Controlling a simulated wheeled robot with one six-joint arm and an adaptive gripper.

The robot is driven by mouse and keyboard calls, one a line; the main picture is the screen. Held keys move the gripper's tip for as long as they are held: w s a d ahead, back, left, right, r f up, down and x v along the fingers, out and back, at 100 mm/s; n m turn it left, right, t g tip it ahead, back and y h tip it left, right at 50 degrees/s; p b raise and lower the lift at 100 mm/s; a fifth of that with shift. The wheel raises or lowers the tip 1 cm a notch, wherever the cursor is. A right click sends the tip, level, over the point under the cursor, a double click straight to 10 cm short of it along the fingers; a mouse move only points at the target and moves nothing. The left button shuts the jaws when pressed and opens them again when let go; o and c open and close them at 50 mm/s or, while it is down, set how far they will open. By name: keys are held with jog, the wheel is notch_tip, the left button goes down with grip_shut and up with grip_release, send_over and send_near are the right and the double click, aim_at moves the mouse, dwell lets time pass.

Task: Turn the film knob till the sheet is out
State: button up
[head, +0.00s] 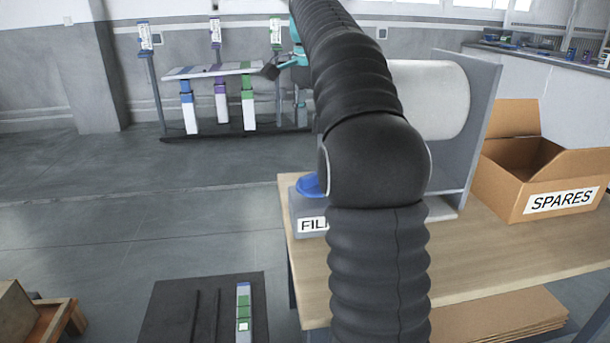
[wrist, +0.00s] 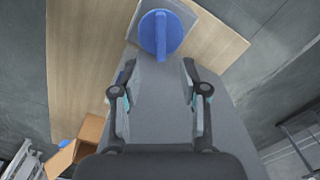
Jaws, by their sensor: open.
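The blue film knob (head: 308,185) sits on a grey box labelled "FIL…" at the table's left edge, partly hidden behind my arm in the head view. In the wrist view the round knob (wrist: 160,35) shows its raised grip bar, beyond the fingertips. My gripper (wrist: 159,70) is open and empty, its fingers apart; the knob lies ahead of the gap and is not between them. A large white roll (head: 435,98) is held by a grey end panel (head: 482,115). I see no loose sheet; my arm hides part of the dispenser.
An open cardboard box marked SPARES (head: 540,165) stands right of the dispenser on the wooden table (head: 480,262). A dark mat (head: 180,315) with a coloured column lies on the floor at front. A rack of lift columns (head: 215,70) stands behind, with clear floor between.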

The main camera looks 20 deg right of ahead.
aim_at(310, 175)
jog(key=f, duration=1.3)
jog(key=shift+w+d+f, duration=0.15)
jog(key=shift+d+f, duration=0.05)
jog(key=shift+f, duration=0.2)
grip_shut()
